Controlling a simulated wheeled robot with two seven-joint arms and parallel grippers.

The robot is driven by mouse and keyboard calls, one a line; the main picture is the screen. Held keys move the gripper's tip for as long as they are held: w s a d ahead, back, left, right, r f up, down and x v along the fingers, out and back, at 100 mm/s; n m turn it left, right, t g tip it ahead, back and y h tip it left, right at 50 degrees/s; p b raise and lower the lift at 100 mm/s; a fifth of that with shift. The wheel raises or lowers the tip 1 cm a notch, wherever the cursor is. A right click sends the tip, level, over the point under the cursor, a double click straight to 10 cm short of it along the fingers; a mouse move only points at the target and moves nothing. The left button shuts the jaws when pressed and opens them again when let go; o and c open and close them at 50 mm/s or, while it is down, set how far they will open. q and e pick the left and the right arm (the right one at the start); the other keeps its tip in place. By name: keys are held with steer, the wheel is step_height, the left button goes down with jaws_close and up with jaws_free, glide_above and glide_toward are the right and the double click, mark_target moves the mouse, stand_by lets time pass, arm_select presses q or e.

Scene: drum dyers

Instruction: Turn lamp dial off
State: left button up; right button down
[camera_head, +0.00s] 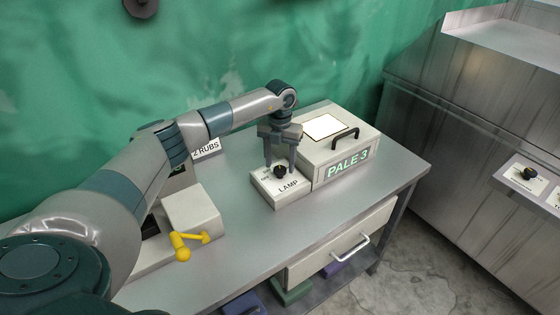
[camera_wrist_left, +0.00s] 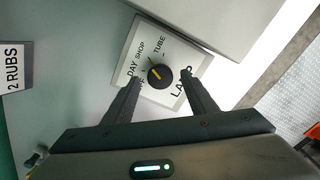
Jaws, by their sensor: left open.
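The lamp box (camera_head: 273,194) is a small pale box labelled LAMP on the steel table, with a black round dial (camera_head: 280,171) on its top. In the left wrist view the dial (camera_wrist_left: 160,76) has a yellow pointer line, with the words DAY, SHOP and TUBE around it; another label by the left finger is partly hidden. The pointer slants toward the upper left, near SHOP. My left gripper (camera_head: 280,168) points down over the dial, open, with one finger on each side and a gap to the dial. My right gripper is not in view.
A PALE 3 box (camera_head: 312,165) with a black handle stands right beside the lamp box. A pale device with a yellow lever (camera_head: 190,242) stands at the left of the table (camera_head: 250,245). A 2 RUBS sign (camera_wrist_left: 14,67) is behind. The table front is clear.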

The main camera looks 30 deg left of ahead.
arm_select(q)
steer(key=shift+f, duration=0.7)
steer(key=c, duration=1.1)
steer(key=shift+o, duration=0.2)
